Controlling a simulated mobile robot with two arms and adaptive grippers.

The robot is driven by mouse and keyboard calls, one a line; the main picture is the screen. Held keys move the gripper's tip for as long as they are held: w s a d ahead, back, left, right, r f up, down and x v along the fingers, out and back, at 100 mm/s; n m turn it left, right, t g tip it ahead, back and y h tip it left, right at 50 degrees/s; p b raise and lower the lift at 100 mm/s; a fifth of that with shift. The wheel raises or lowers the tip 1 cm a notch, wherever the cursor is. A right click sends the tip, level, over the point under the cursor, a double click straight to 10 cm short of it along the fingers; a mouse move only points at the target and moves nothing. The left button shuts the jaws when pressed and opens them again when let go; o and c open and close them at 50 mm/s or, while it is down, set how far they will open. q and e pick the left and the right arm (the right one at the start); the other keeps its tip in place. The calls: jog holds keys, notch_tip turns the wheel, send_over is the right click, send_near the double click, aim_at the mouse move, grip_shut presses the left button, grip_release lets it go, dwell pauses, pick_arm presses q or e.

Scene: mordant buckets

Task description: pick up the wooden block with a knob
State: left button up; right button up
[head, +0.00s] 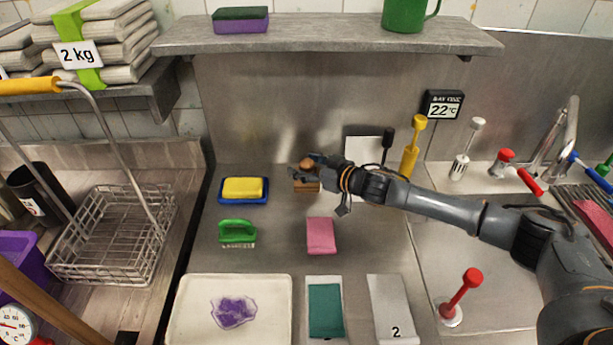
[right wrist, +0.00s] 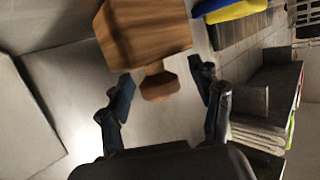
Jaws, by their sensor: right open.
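The wooden block with a knob (head: 307,187) stands on the metal counter near the back wall, partly hidden by my right gripper (head: 308,168). In the right wrist view the brown block (right wrist: 143,32) and its knob (right wrist: 160,87) show clearly. My right gripper (right wrist: 162,78) is open there, with one finger on each side of the knob. I see a gap between the knob and each finger. My left gripper is not in view.
A yellow sponge on a blue tray (head: 230,198) lies left of the block. A green brush (head: 237,231) and a pink cloth (head: 321,236) lie in front. A yellow plunger-like tool (head: 410,148) stands to the right. A grey shelf (head: 330,38) hangs above.

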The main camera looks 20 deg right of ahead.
grip_shut()
dwell(0.3)
jog(key=shift+r, duration=0.15)
jog(key=shift+r, duration=0.25)
notch_tip(320, 180, up, 3)
jog(key=shift+d+f, duration=0.1)
jog(key=shift+f, duration=0.05)
jog(key=s+d+r+b, duration=0.2)
jog(key=s+d+r, duration=0.3)
jog(key=s+r, duration=0.4)
jog(key=s, duration=0.4)
jog(key=shift+r+b, duration=0.3)
